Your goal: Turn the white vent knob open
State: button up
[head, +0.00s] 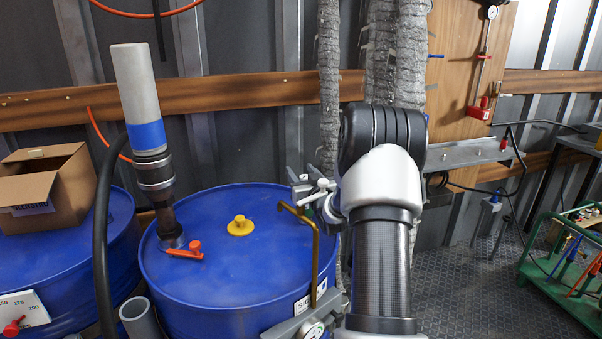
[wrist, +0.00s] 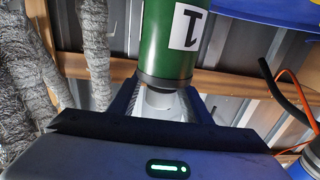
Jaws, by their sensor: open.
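In the wrist view, a pale, rounded part that looks like the white vent knob (wrist: 160,99) sits at the dark-collared end of a green cylinder (wrist: 165,45). The cylinder carries a white label with an upside-down 1. My gripper (wrist: 162,106) is open, with one dark finger on each side of the pale part. I cannot tell whether the fingers touch it. In the head view, my arm blocks the area behind it, and neither the green cylinder nor a white knob can be made out there.
In the head view, a blue drum (head: 235,275) with a yellow cap (head: 240,226) and a red-handled valve (head: 185,251) stands left of my arm. A grey pump (head: 137,90) rises from it. A cardboard box (head: 60,190) sits on another drum. Open floor (head: 465,290) lies right.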

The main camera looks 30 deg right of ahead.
jog(key=shift+w, duration=0.2)
jog(key=c, duration=1)
jog(key=shift+c, duration=0.2)
jog(key=shift+n+y, duration=0.3)
jog(key=shift+y, duration=0.1)
jog(key=shift+a+n+y, duration=0.1)
jog(key=shift+n+y, duration=0.5)
jog(key=shift+y, duration=0.4)
jog(key=shift+s+a+n+g+y+p, duration=0.15)
jog(key=shift+a+n+g+y+p, duration=0.3)
jog(key=shift+n+y, duration=1.3)
jog(key=shift+s+a+n+g+y+p, duration=0.15)
jog(key=shift+a+n+g+y, duration=0.7)
jog(key=shift+y, duration=1.45)
jog(key=shift+s+a+n+g+y+p, duration=0.15)
jog(key=shift+n+g+y+p, duration=0.25)
jog(key=shift+n+y, duration=1.45)
jog(key=shift+y, duration=0.4)
